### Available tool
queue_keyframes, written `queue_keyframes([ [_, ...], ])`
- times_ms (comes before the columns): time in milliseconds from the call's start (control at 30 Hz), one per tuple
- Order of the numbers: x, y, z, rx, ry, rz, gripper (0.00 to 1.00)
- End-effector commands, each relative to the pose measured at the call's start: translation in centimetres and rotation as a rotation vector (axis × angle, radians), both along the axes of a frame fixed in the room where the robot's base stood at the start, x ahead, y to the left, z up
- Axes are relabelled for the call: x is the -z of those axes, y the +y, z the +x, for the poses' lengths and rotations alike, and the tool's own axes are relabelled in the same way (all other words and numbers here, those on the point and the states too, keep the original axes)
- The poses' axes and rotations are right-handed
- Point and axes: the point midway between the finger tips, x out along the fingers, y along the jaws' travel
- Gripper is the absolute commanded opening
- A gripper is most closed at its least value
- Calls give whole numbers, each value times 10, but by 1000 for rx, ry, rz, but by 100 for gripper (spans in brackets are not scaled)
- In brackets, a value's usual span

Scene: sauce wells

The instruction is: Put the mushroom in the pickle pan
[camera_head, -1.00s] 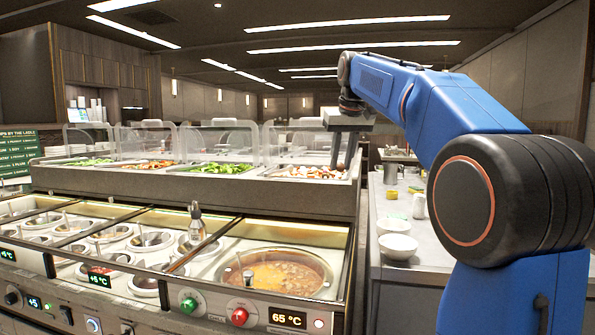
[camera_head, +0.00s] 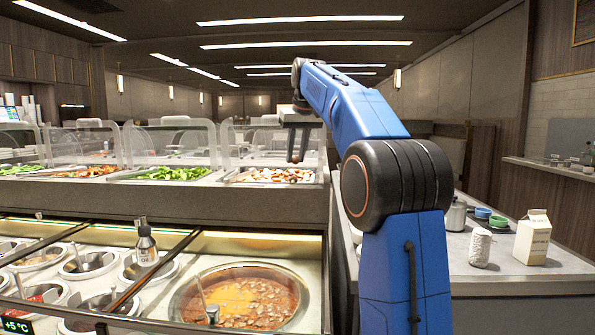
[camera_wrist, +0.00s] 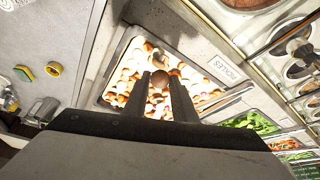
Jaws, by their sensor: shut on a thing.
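My gripper (camera_head: 298,148) hangs above the right part of the back-row pan of pale, brown-edged pieces (camera_head: 262,176). In the wrist view my gripper (camera_wrist: 160,84) is shut on a round brown mushroom (camera_wrist: 160,79) at its fingertips. The pan of pieces (camera_wrist: 122,92) lies beneath it there, and a label reading PICKLES (camera_wrist: 226,70) is on the counter edge beside this pan. The mushroom looks to be above the pieces; whether it touches them I cannot tell. The fingers hide part of the pan.
Clear guards (camera_head: 170,145) stand over the back row. A pan of green vegetables (camera_head: 172,174) is to the left. A soup well (camera_head: 240,298) and a sauce bottle (camera_head: 146,246) are in front.

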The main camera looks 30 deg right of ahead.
Motion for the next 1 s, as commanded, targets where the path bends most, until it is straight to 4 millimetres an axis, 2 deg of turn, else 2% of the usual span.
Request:
queue_keyframes([
  [100,2,-12,18,1,2,1,4],
  [400,1,-37,56,0,0,1,4],
  [1000,1,-56,84,-1,0,1,4],
])
